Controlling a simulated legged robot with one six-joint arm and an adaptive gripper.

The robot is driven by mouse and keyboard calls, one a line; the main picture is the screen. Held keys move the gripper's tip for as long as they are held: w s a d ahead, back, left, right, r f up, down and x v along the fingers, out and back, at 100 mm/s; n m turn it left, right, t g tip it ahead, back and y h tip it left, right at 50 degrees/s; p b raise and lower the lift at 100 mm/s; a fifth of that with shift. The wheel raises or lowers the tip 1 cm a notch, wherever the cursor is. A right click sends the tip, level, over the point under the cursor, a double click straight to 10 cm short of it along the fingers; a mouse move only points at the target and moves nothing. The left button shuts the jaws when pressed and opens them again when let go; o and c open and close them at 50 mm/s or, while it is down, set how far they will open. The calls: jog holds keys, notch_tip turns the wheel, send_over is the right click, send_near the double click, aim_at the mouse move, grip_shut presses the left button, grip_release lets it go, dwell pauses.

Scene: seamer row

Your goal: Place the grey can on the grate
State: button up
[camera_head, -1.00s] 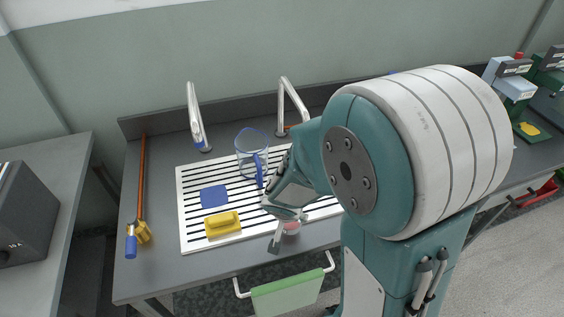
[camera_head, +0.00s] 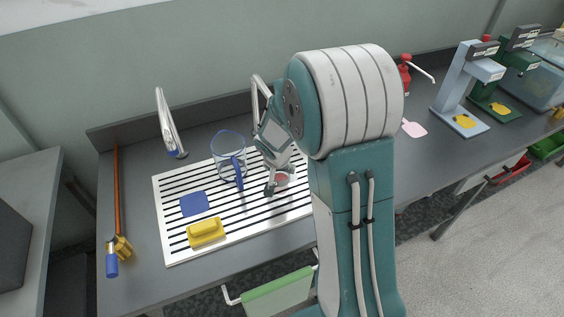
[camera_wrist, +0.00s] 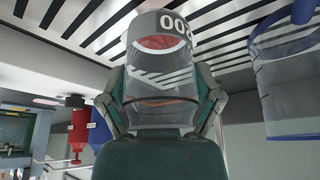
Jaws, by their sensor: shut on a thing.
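The grey can (camera_wrist: 160,55) is between my gripper's fingers (camera_wrist: 165,95). In the wrist view it shows a grey band with white digits, a red stripe and a see-through-looking lower part. In the head view the can (camera_head: 285,178) is partly hidden by my gripper (camera_head: 276,182), which is shut on it. The grate (camera_head: 250,216) is a white board with black slots on the counter. The can appears over its right part. I cannot tell whether the can touches it.
A clear jug (camera_head: 226,150) with blue rim and handle stands on the grate, just left of my gripper. A blue square (camera_head: 194,203) and a yellow block (camera_head: 206,233) lie on the grate's left part. The grate's front middle is clear.

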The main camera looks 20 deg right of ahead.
jog(key=w+d, duration=0.2)
jog(key=w, duration=0.1)
jog(key=shift+w+d+f, duration=0.15)
jog(key=shift+w+d, duration=0.05)
jog(key=shift+w, duration=0.05)
jog(key=shift+s+a+f, duration=0.1)
jog(key=shift+f, duration=0.55)
jog(key=o, duration=0.8)
jog(key=shift+f, duration=0.1)
jog(key=shift+c, duration=0.2)
